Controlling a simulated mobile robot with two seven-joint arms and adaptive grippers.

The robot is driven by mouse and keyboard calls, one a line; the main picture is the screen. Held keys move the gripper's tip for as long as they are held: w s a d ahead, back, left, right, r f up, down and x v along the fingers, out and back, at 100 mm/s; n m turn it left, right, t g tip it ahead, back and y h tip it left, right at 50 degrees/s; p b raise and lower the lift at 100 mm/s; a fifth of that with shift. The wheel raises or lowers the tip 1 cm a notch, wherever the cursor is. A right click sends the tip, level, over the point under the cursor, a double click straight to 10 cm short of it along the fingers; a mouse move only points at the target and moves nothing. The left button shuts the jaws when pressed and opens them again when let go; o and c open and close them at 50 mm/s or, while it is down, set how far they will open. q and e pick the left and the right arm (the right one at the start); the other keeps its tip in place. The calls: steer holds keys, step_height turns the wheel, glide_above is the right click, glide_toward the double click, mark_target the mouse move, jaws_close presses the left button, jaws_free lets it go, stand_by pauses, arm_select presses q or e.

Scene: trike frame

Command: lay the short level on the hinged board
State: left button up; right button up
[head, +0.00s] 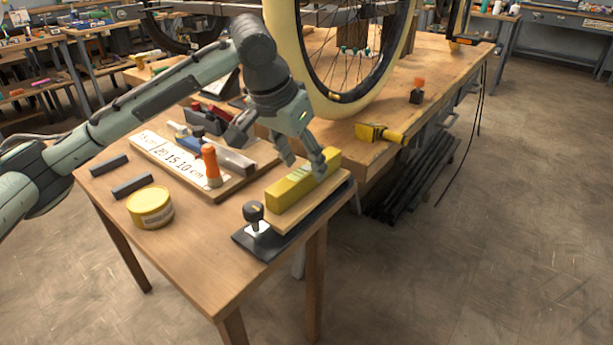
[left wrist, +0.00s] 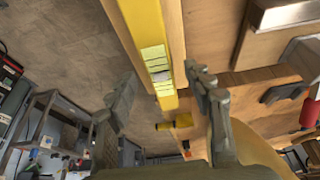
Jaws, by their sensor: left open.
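The short level (head: 301,183) is a yellow bar lying lengthwise along a pale wooden board (head: 328,189), seemingly the hinged board. This board rests on a dark base plate with a black knob (head: 254,212) at its near end. My left gripper (head: 304,167) is open at the level, with its fingertips just over or beside the bar; contact cannot be told. In the left wrist view, the level (left wrist: 148,30) with its pale vial window runs between the spread fingers (left wrist: 160,80). My right gripper is not in view.
Left of the level, a board (head: 153,152) with printed numbers holds an orange-handled tool (head: 210,165) and a grey block. A yellow tin (head: 150,206) and two dark bars stand near the table's left edge. Behind are a wheel (head: 345,50) and a yellow tool (head: 378,133).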

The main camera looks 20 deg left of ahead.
arm_select(q)
steer(key=shift+x, duration=1.45)
steer(key=shift+w+r, duration=0.1)
jaws_close()
